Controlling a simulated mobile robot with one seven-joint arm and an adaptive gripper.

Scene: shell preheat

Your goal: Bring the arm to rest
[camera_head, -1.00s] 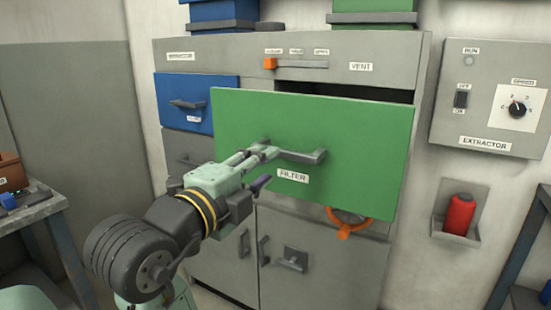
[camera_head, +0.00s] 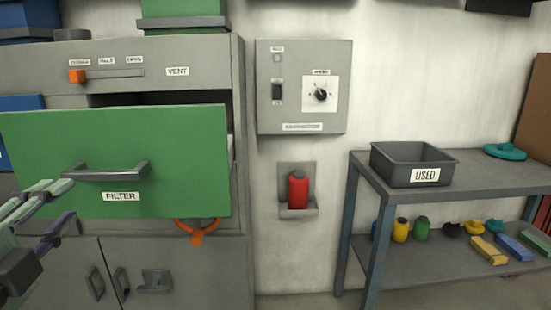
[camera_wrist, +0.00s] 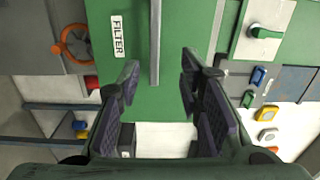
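My gripper (camera_head: 68,202) is at the left edge of the head view, its fingers close to the left end of the drawer handle (camera_head: 108,172). In the wrist view my gripper (camera_wrist: 160,76) is open, with a gap between its dark pads. The handle bar (camera_wrist: 155,40) lines up with that gap there; whether it touches a finger I cannot tell. The green drawer (camera_head: 180,140) labelled FILTER stands pulled out of the grey cabinet. Nothing shows held in the fingers. Most of my arm is outside the head view.
A grey control box (camera_head: 303,85) and a red canister (camera_head: 298,190) in a holder are on the wall. At right a shelf table (camera_head: 465,165) bears a grey bin (camera_head: 400,172) labelled USED. An orange ring valve (camera_head: 197,235) sits below the drawer.

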